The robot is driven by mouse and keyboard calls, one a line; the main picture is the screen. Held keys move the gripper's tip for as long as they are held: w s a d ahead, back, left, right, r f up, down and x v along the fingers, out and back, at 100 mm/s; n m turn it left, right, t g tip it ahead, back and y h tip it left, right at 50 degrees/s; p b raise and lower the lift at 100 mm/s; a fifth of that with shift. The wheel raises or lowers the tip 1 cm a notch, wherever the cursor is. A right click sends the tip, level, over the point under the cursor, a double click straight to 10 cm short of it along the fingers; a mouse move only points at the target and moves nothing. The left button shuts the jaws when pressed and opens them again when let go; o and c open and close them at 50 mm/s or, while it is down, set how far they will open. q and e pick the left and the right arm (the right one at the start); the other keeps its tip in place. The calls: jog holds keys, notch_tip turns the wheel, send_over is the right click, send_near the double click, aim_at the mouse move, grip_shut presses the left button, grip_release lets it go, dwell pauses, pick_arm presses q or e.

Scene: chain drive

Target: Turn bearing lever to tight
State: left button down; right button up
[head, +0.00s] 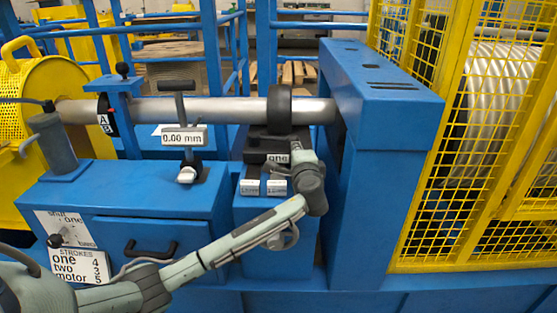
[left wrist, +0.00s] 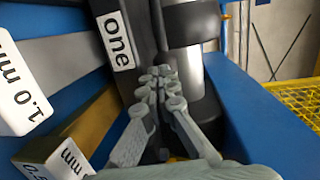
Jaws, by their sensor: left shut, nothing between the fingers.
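The bearing labelled "one" is a black block (head: 262,143) under the shaft, with a black ring (head: 279,108) around the shaft above it. In the left wrist view its dark block (left wrist: 118,50) carries the "one" label. I cannot pick out the bearing lever for certain. My right gripper is not in view.
Plates tagged 1.0 mm (left wrist: 22,90) and 0.5 mm (left wrist: 65,160) lie beside the bearing. A tall blue housing (head: 385,120) stands close on the right, then a yellow mesh guard (head: 470,130). A 0.00 mm gauge (head: 184,137) and a blue cabinet (head: 130,195) are left.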

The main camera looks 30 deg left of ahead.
pick_arm(q)
jog(key=shift+w, duration=0.3)
jog(key=shift+w+a, duration=0.15)
jog(key=shift+w, duration=0.25)
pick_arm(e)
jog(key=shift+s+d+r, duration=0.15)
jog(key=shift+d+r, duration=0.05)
pick_arm(q)
jog(key=shift+f, duration=0.1)
